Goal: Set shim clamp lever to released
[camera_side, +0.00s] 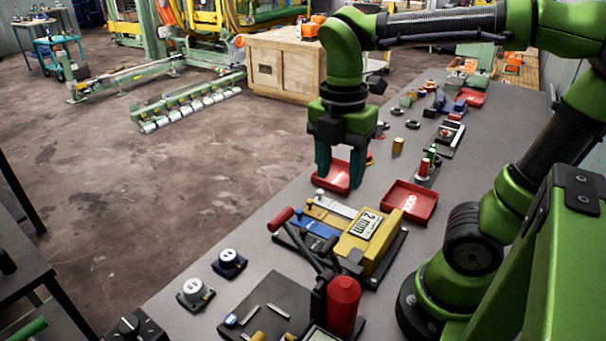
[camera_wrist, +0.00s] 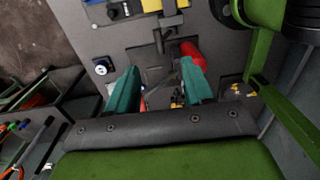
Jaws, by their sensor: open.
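A lever with a red grip (camera_side: 281,219) and dark shaft slants up to the left from a dark clamp beside the yellow block marked "2 mm" (camera_side: 366,229). I take it as the shim clamp lever; its setting is not clear. My gripper (camera_side: 340,180) points down with teal fingers apart, empty, above a red tray (camera_side: 333,177), farther back than the lever and clear of it. In the wrist view, my gripper (camera_wrist: 160,88) has its fingers spread. A red part (camera_wrist: 192,54) shows beyond them; I cannot tell whether it is the grip or the red cylinder.
A red cylinder (camera_side: 343,303) stands upright near the lever's base. Blue and white strips (camera_side: 318,224) lie beside the yellow block. Another red tray (camera_side: 409,203) lies to the right.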

